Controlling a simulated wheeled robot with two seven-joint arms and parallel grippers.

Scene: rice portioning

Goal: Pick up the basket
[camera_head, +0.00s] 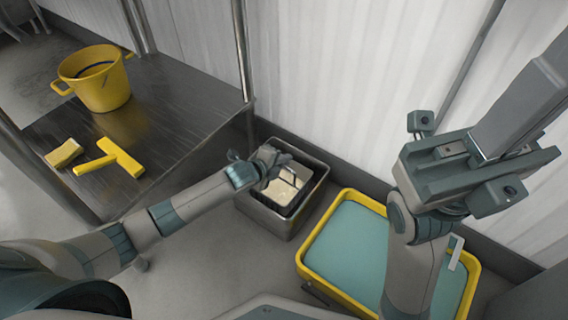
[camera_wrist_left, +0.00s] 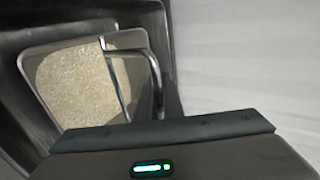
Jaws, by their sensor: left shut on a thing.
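The basket (camera_head: 296,203) is a metal frying-type basket with pale grainy rice (camera_head: 281,188) in it, sitting inside an open metal box (camera_head: 262,212) on the floor. My left gripper (camera_head: 281,169) reaches in from the left and is shut at the basket's upper back edge, seemingly on its handle. In the left wrist view the basket (camera_wrist_left: 38,84) shows with the rice (camera_wrist_left: 80,85) and a bent metal handle (camera_wrist_left: 150,62). The handle runs down behind the gripper body, so the exact grip is hidden.
A yellow-rimmed tray (camera_head: 306,243) with a teal inside stands right of the box, partly behind my right arm. A metal table (camera_head: 165,122) at left holds a yellow bucket (camera_head: 103,88), a yellow scraper (camera_head: 118,157) and a sponge (camera_head: 64,153). A white wall (camera_head: 340,80) is close behind.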

